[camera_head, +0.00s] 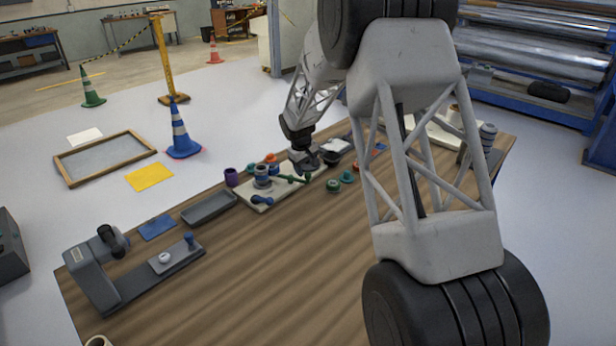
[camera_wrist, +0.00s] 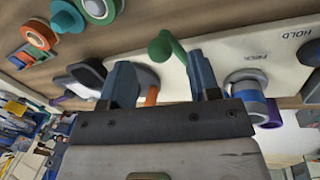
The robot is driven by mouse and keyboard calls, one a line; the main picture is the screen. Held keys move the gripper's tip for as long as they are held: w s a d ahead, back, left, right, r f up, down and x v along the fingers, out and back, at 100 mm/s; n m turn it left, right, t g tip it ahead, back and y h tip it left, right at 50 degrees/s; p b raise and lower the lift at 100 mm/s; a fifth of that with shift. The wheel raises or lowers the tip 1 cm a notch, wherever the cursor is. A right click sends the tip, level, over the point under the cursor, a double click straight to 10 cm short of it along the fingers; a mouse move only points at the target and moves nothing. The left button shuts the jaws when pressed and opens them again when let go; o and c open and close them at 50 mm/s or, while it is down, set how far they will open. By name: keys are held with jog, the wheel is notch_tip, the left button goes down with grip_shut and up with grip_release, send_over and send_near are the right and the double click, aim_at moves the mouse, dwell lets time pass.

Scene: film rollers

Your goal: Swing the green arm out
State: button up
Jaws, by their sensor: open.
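The green arm (camera_head: 291,178) lies over a pale board (camera_head: 258,203) on the wooden table, with a green knob near its right end. In the wrist view the green arm (camera_wrist: 171,46) shows near the fingertips, its rounded end between them in the picture; I cannot tell whether they touch it. My gripper (camera_wrist: 158,70) is open, its two blue-grey fingers apart, and nothing is clearly held. In the head view my gripper (camera_head: 307,168) is above the board's right part. A grey post with a blue ring (camera_wrist: 249,94) stands on the board, right of the fingers in the wrist view.
Green rollers (camera_head: 333,186) stand right of the board, and a purple cup (camera_head: 231,177) stands left of it. A grey tray (camera_head: 209,208) and a grey fixture (camera_head: 92,284) are farther left. The table's front middle is clear.

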aim_at(307, 173)
jog(key=shift+w+d+f, duration=0.15)
jog(key=shift+d+f, duration=0.05)
jog(key=shift+f, duration=0.9)
jog(key=shift+w+d+f, duration=0.1)
jog(key=shift+d+f, duration=0.1)
jog(key=shift+f, duration=0.9)
grip_shut()
